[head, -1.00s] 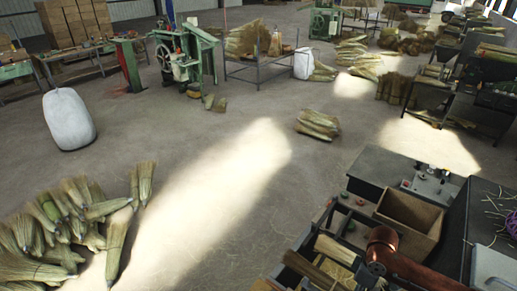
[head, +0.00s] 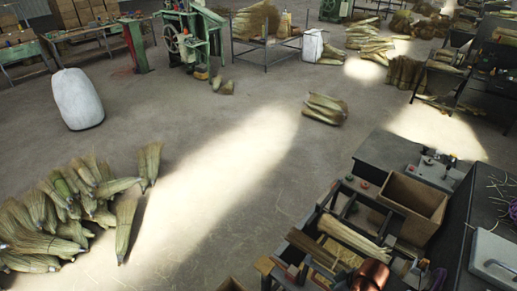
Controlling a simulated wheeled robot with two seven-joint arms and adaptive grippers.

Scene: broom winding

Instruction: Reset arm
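Neither of my grippers shows in the head view. No part that I can surely call my arm is in view. At the bottom right is a workbench with an open wooden bin (head: 412,205) and a divided tray holding pale straw bundles (head: 352,236). A shiny copper-brown round thing (head: 371,274) sits at the bottom edge, partly cut off. I cannot tell exactly what it is.
A pile of straw bundles (head: 45,220) lies at the lower left. A white sack (head: 77,99) stands behind it. A green machine (head: 190,40) and a metal-framed table (head: 266,45) stand farther back. The middle floor (head: 220,150) is mostly clear.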

